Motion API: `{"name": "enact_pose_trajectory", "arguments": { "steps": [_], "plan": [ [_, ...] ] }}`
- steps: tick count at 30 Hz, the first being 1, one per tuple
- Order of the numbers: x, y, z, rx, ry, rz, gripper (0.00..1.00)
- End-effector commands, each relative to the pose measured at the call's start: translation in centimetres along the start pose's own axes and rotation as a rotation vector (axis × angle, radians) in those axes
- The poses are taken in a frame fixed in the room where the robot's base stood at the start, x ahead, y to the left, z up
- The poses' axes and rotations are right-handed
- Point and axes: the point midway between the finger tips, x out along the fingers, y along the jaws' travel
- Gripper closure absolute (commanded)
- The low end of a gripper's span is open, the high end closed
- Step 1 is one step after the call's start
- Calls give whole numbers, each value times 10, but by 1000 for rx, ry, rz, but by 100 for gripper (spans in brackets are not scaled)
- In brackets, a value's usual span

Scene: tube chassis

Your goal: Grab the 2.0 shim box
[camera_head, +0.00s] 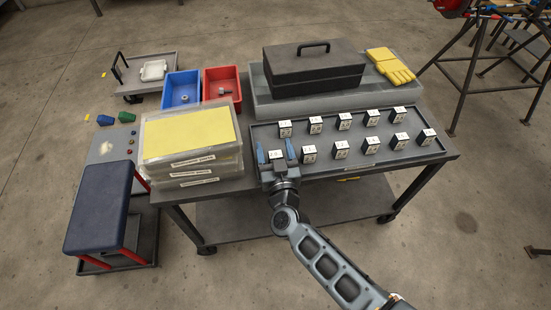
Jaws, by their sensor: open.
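Small dark shim boxes with white labelled tops stand in two rows on the grey tray (330,171) on the cart. The label print is too small to read, so I cannot tell which is the 2.0 shim box. My gripper (277,152) is at the left end of the front row, with its two blue fingers apart. One shim box (277,155) shows between the fingers; I cannot tell whether they touch it. The box's lower part is hidden by my gripper. The nearest neighbour box (309,153) stands just right of the right finger.
Stacked clear cases with a yellow top (188,136) stand close on the left. A black toolbox (314,70) and yellow gloves (390,66) lie behind the tray. Blue (181,88) and red (222,86) bins are at back left. The tray's front strip is bare.

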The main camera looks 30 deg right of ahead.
Motion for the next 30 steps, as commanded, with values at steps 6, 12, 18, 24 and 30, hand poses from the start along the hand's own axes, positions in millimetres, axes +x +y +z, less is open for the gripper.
{"name": "enact_pose_trajectory", "arguments": {
  "steps": [6,12,18,24,30],
  "plan": [
    [0,0,0,0,0,0,46],
    [0,0,0,0,0,0,65],
    [0,0,0,0,0,0,84],
    [0,0,0,0,1,0,87],
    [0,0,-8,0,1,0,87]
  ]
}}
